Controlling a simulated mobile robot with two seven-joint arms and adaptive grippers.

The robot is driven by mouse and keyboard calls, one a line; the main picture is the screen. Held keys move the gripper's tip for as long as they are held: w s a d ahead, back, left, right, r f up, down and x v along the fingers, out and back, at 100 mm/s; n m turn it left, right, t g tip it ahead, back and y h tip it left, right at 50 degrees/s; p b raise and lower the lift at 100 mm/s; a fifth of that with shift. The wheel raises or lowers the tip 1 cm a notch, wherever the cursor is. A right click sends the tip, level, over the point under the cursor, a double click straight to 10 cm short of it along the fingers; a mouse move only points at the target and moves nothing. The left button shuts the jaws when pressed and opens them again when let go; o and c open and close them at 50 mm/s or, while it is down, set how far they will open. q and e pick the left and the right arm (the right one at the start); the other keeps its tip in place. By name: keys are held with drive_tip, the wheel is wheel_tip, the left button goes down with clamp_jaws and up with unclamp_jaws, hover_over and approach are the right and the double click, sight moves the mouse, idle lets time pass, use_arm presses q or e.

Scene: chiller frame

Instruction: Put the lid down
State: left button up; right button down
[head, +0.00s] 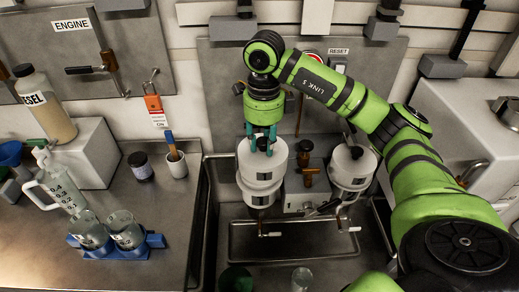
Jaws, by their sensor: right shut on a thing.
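My right gripper (262,148) comes down from above with its teal fingers shut on the top of a white lid (259,164). A second white canister (351,174) with a dark knob on top stands to the right. My left gripper is not in view.
A drip tray (295,239) lies below the canisters' taps. On the left counter stand a jug (62,184), two glass beakers (127,230) in a blue holder, a dark jar (141,167) and a white cup (177,165) with a brush. A red padlock (153,103) hangs on the wall.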

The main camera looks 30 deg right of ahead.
sight(260, 150)
drive_tip(key=shift+w+d+f+p, duration=0.2)
drive_tip(key=shift+w+f, duration=0.15)
drive_tip(key=shift+w, duration=0.3)
drive_tip(key=shift+w+d+f+p, duration=0.15)
drive_tip(key=shift+w+f, duration=0.2)
drive_tip(key=shift+w, duration=0.25)
wheel_tip(260, 150, down, 3)
drive_tip(key=shift+f+p, duration=0.1)
drive_tip(key=shift+p, duration=0.55)
drive_tip(key=shift+f, duration=0.45)
drive_tip(key=shift+f+b, duration=0.5)
drive_tip(key=shift+f, duration=0.1)
